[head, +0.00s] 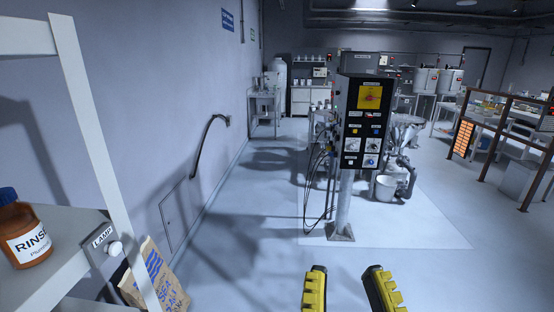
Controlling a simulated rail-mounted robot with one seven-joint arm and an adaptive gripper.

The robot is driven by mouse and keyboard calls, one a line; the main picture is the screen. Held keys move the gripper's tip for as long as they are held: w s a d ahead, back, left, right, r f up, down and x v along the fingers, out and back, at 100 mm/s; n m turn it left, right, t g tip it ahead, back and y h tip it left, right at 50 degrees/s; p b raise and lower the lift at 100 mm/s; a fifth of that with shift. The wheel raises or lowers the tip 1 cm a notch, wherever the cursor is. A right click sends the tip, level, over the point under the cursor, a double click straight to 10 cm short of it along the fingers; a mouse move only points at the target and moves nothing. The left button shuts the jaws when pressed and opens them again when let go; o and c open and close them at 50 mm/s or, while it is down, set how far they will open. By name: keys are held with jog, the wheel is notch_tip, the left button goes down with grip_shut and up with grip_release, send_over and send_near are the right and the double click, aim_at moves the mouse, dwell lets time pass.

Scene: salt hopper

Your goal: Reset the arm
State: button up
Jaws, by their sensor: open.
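My gripper (345,289) shows at the bottom of the head view, right of centre. Its two yellow ridged fingers stand apart, with only bare floor visible between them. It is open and empty. The rest of my arm is below the frame and cannot be seen. The gripper is in front of a black control panel (368,125) on a grey post, with clear floor between them.
A grey shelf (50,262) at left holds a brown bottle (22,235) and a lamp switch box (108,250). A paper sack (158,280) stands behind it. A metal hopper (405,132), a white bucket (386,188) and a railing (500,140) lie beyond. The middle floor is free.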

notch_tip(320, 180, up, 29)
jog(key=p, duration=2.6)
jog(key=shift+r, duration=0.15)
